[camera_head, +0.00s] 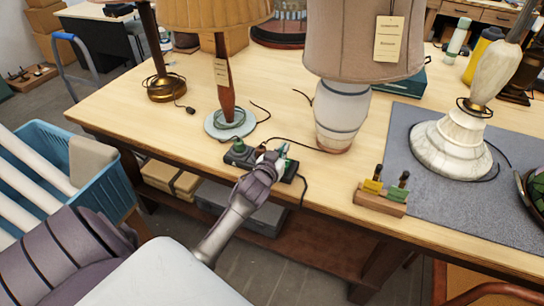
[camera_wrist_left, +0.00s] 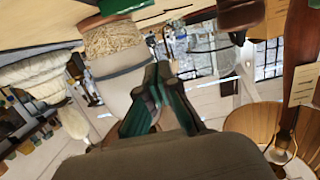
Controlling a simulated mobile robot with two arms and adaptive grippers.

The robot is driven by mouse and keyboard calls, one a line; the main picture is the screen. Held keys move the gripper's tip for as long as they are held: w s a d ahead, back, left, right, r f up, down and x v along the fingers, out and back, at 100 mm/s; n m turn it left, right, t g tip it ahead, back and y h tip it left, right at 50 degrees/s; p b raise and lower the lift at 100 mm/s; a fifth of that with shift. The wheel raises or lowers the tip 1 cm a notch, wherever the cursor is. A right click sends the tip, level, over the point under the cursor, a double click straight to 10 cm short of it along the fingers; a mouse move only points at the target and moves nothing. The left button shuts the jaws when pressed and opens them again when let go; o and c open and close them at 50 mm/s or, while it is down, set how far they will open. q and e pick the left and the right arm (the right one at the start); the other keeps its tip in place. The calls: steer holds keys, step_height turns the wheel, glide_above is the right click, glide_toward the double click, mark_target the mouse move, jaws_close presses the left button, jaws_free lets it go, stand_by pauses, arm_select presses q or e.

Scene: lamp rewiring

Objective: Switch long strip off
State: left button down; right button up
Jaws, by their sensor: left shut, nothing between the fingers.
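The long strip (camera_head: 236,158), a dark power strip, lies near the front edge of the wooden table in the head view. Small plugs or fittings sit on it, one greenish near its left end. My left gripper (camera_head: 279,152) is over the strip's right half, with its fingers shut and nothing held. The gripper and wrist hide much of that half, so the switch cannot be made out, nor whether the fingertips touch it. In the left wrist view the green-sided fingers (camera_wrist_left: 158,72) are together. My right gripper is not in view.
A lamp with a red stem (camera_head: 226,90) stands behind the strip, and a white-based lamp (camera_head: 342,108) stands to its right. Cords run around them. A wooden block with yellow and green pieces (camera_head: 379,203) sits at the right, beside a grey mat (camera_head: 400,128). A blue crate (camera_head: 95,178) stands at the left.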

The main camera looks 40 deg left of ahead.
arm_select(q)
steer(key=r+b+v, duration=0.1)
steer(key=v, duration=0.8)
steer(key=s+d+f+m+g+h, duration=0.15)
steer(key=s+f, duration=0.25)
steer(key=f, duration=0.7)
steer(key=s+d+f+g, duration=0.3)
steer(key=s+f, duration=0.1)
steer(key=f, duration=0.7)
steer(key=s+d+f+m+g+h, duration=0.1)
steer(key=s+d+f+g, duration=0.2)
steer(key=f, duration=0.8)
steer(key=s+d+f+g, duration=0.1)
steer(key=s+f+g, duration=0.1)
steer(key=s+f, duration=0.4)
steer(key=s+d+f+m+g, duration=0.1)
steer(key=s+f, duration=0.5)
steer(key=s, duration=0.9)
steer(key=s+d+f+m+g+h, duration=0.1)
steer(key=s+f+g, duration=0.3)
steer(key=s, duration=0.7)
step_height(320, 180, down, 3)
steer(key=shift+s+d+r, duration=0.15)
steer(key=shift+s+d, duration=0.2)
steer(key=shift+d, duration=0.55)
steer(key=shift+m, duration=0.25)
